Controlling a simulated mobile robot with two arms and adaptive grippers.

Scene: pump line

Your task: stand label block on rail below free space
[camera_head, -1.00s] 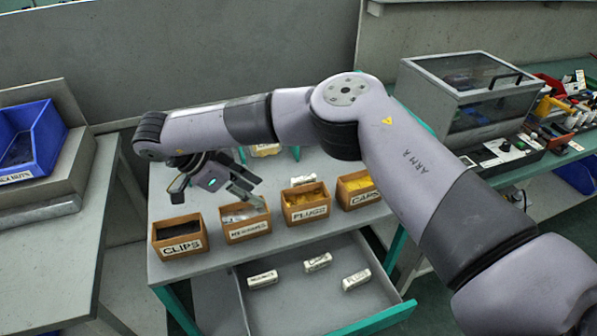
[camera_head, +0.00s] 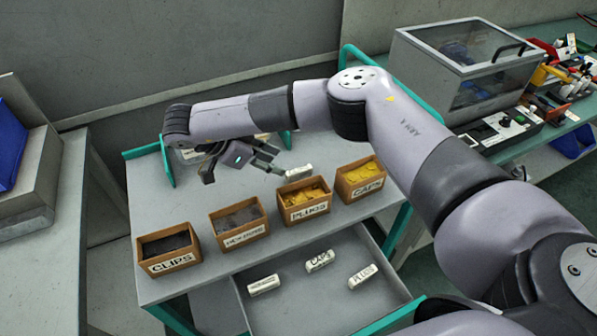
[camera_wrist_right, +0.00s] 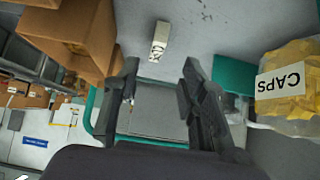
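My right gripper (camera_head: 280,160) is over the grey table behind the row of bins. Its fingers are apart and empty, as the right wrist view (camera_wrist_right: 160,82) also shows. A white label block (camera_head: 298,172) lies just beyond the fingertips, behind the PLUGS bin. In the right wrist view a white block with dark lettering (camera_wrist_right: 159,40) lies ahead of the fingers, apart from them. Three more label blocks lie in the open drawer: one at left (camera_head: 263,284), CAPS (camera_head: 320,261) and PLUGS (camera_head: 362,277). I cannot identify the rail or the free space. My left gripper is not in view.
Bins labelled CLIPS (camera_head: 168,249), hex something (camera_head: 239,223), PLUGS (camera_head: 304,200) and CAPS (camera_head: 361,179) line the table's front. The drawer (camera_head: 290,312) stands open below. In the right wrist view, a bag labelled CAPS (camera_wrist_right: 290,105) is at right.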

